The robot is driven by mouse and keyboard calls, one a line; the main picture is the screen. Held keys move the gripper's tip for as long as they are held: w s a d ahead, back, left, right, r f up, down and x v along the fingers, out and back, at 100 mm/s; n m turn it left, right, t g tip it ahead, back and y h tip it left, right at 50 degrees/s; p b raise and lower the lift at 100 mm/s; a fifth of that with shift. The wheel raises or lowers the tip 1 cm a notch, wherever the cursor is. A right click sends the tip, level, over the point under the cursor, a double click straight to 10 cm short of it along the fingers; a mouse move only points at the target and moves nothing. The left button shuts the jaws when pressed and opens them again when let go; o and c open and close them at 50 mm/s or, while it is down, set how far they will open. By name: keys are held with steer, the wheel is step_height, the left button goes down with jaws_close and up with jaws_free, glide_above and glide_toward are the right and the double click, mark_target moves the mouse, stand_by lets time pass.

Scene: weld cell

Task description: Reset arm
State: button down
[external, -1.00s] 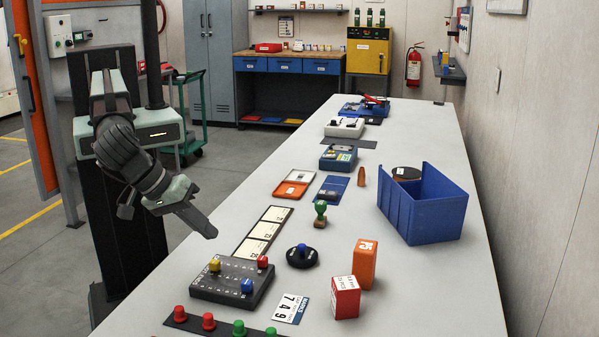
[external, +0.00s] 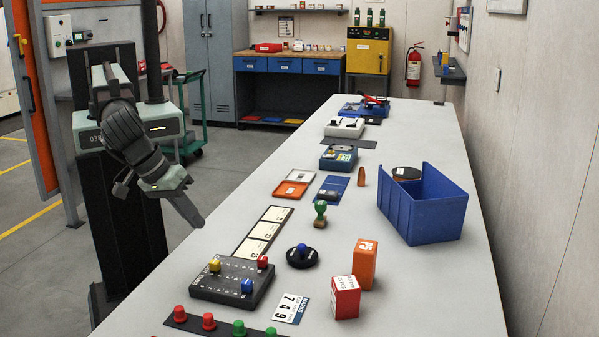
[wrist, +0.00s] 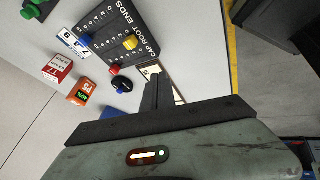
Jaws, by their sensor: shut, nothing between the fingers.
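My gripper (external: 188,212) hangs over the left edge of the long grey workbench (external: 430,290), pointing down and to the right. Its fingers are together with nothing held. In the wrist view the shut fingers (wrist: 158,95) point towards the bench top, with the floor to the right. My arm is folded close to my column at the left.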

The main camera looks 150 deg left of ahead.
steer(key=s+d+f+m+h, duration=0.1)
steer(key=s+d+m+h, duration=0.3)
steer(key=m, duration=0.8)
steer(key=s+d+f+m+h, duration=0.2)
steer(key=s+d+m, duration=0.45)
steer(key=m, duration=0.55)
step_height(320, 180, down, 43)
steer(key=b, duration=4.2)
steer(key=shift+s+a+r+b, duration=0.15)
steer(key=shift+a+b, duration=0.2)
steer(key=shift+b, duration=0.05)
